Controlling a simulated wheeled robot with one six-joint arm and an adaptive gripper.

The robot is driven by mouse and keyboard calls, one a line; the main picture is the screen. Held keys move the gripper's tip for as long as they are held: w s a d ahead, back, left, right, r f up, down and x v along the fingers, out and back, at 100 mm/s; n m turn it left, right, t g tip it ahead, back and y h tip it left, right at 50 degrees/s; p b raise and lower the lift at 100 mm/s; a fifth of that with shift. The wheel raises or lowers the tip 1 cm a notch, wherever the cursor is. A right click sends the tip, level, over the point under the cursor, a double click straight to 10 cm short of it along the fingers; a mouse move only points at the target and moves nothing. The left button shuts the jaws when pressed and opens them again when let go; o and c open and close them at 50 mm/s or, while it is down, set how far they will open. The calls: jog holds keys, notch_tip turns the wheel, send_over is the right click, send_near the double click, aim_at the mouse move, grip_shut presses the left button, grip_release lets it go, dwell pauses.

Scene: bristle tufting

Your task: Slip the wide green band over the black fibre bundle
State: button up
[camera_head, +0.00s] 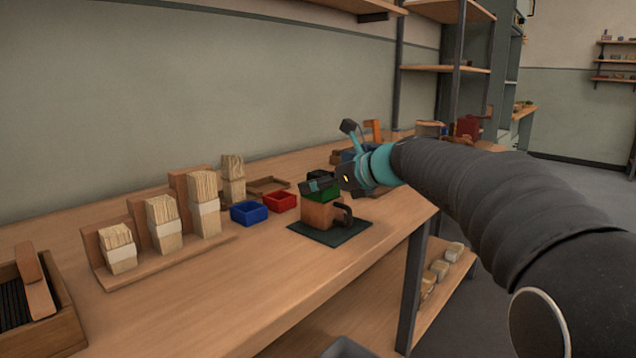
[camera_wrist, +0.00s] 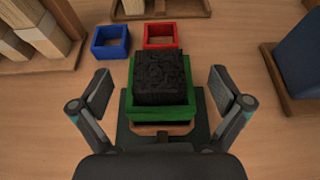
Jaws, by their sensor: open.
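The wide green band (camera_wrist: 160,115) sits around the black fibre bundle (camera_wrist: 162,76) in the wrist view, with the bundle's top standing above the band's rim. My gripper (camera_head: 320,182) is open over the holder. In the wrist view its fingers (camera_wrist: 162,88) stand apart, one at each side of the band, with gaps on both sides.
A blue band (camera_head: 249,212) and a red band (camera_head: 280,201) lie left of the holder's dark mat (camera_head: 330,236). A stepped wooden rack (camera_head: 170,254) holds several pale bundles. A wooden box (camera_head: 62,333) stands at the near left.

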jog(key=shift+s+d+b, duration=0.2)
jog(key=shift+s+d, duration=0.9)
jog(key=shift+d, duration=0.3)
jog(key=shift+s+d+b, duration=0.2)
jog(key=shift+s+d, duration=0.9)
jog(key=shift+d, duration=0.3)
jog(key=shift+s, duration=0.1)
